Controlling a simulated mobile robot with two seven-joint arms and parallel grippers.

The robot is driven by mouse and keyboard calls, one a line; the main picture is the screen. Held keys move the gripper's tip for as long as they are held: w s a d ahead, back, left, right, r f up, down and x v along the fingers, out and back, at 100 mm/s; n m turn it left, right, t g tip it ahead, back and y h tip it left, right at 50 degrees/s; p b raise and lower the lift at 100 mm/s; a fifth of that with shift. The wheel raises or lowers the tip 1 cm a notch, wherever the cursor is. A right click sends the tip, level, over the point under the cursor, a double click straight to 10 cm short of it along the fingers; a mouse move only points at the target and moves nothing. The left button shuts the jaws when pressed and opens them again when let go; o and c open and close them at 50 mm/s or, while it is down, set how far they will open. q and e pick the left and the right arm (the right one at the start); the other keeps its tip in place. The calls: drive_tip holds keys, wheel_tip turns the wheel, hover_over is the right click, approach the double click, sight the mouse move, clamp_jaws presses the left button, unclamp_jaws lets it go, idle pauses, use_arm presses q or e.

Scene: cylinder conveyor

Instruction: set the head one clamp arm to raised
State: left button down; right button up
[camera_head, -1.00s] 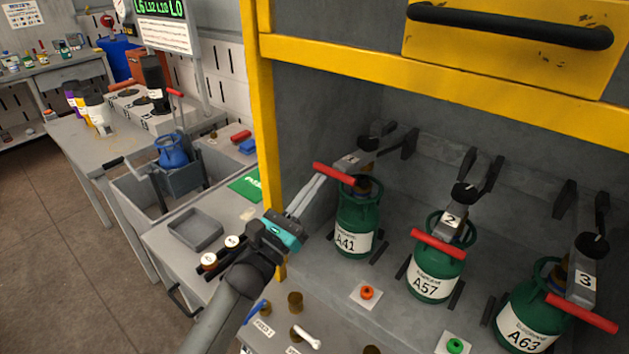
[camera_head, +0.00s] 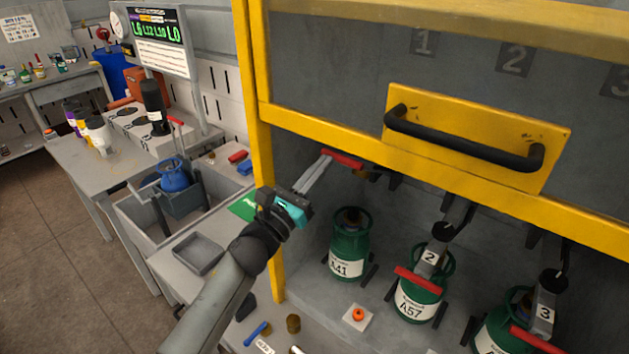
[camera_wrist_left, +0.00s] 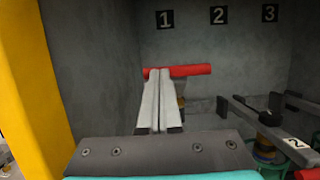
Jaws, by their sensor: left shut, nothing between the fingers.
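The head one clamp arm's red handle (camera_head: 342,158) is up near the lower edge of the yellow frame, clear of the green cylinder A41 (camera_head: 348,250) below. The rest of that arm is largely hidden behind the frame. My left gripper (camera_head: 325,157) is shut and empty, with its fingertips at the handle's left part. In the left wrist view the red handle (camera_wrist_left: 190,70) lies across, right at the tips of my closed fingers (camera_wrist_left: 158,73). My right gripper is not in view.
The yellow sash with a black handle (camera_head: 465,140) hangs above. A yellow post (camera_head: 262,150) stands close to my left arm.

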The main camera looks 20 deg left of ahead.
use_arm(q)
drive_tip(key=shift+w+d+r+p, duration=0.3)
drive_tip(key=shift+w+r, duration=0.35)
drive_tip(key=shift+r, duration=0.35)
drive_tip(key=shift+w+d+r+p, duration=0.2)
drive_tip(key=shift+w+r, duration=0.4)
drive_tip(key=shift+r, duration=0.4)
drive_tip(key=shift+w+d+r+p, duration=0.2)
drive_tip(key=shift+w+r+p, duration=0.15)
drive_tip(key=shift+w+r, duration=0.5)
use_arm(e)
drive_tip(key=shift+r, duration=1.1)
use_arm(q)
drive_tip(key=shift+s, duration=0.2)
